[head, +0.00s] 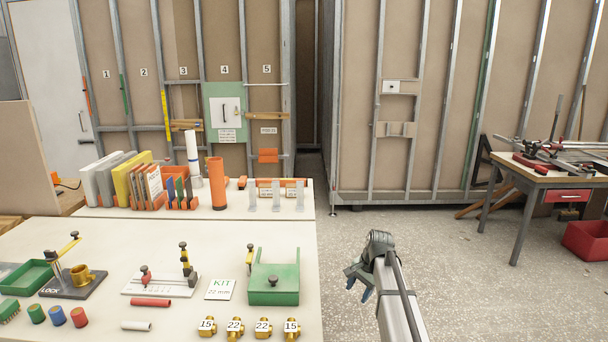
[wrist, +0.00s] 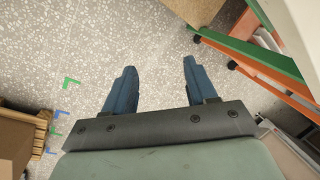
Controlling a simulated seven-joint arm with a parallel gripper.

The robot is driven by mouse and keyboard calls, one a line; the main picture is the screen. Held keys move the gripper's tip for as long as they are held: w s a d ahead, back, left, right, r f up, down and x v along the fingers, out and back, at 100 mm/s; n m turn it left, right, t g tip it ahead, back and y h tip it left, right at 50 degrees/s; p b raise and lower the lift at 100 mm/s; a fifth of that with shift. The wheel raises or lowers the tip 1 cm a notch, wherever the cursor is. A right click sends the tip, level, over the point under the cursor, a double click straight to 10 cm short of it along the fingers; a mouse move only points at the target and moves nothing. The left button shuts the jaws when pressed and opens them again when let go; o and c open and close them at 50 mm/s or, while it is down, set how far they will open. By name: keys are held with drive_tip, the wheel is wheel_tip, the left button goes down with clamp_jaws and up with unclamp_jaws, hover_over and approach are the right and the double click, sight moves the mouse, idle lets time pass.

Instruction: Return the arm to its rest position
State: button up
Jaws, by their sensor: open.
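My gripper (head: 358,279) hangs off the right edge of the white workbench in the head view, with my grey arm below it. In the wrist view my gripper (wrist: 157,85) shows two blue fingers spread wide apart with nothing between them. Speckled floor lies beneath the fingers. The gripper is open, empty and touching nothing that I can see.
The workbench (head: 215,260) holds a green box (head: 274,283), a KIT card (head: 220,289) and several brass fittings. A tool table (head: 555,178) and red bin (head: 587,240) stand at right. Clear floor (head: 460,265) lies between. An orange-and-green frame (wrist: 255,60) is near in the wrist view.

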drive_tip(key=s+f+n+g, duration=0.2)
drive_tip(key=s+f, duration=0.9)
drive_tip(key=f, duration=0.3)
drive_tip(key=s+f+n+g, duration=0.2)
drive_tip(key=s+f, duration=0.9)
drive_tip(key=f, duration=0.4)
drive_tip(key=s+f+n+g, duration=0.1)
drive_tip(key=s+f, duration=0.3)
drive_tip(key=s, duration=0.7)
drive_tip(key=s+f+n+g+h, duration=0.1)
drive_tip(key=s+f, duration=0.3)
drive_tip(key=s, duration=0.7)
drive_tip(key=s+f+n+g+h, duration=0.1)
drive_tip(key=s+f+n+g, duration=0.1)
drive_tip(key=s, duration=0.9)
wheel_tip(320, 180, down, 2)
drive_tip(key=shift+a+n, duration=0.2)
drive_tip(key=shift+n, duration=0.4)
drive_tip(key=shift+c, duration=0.2)
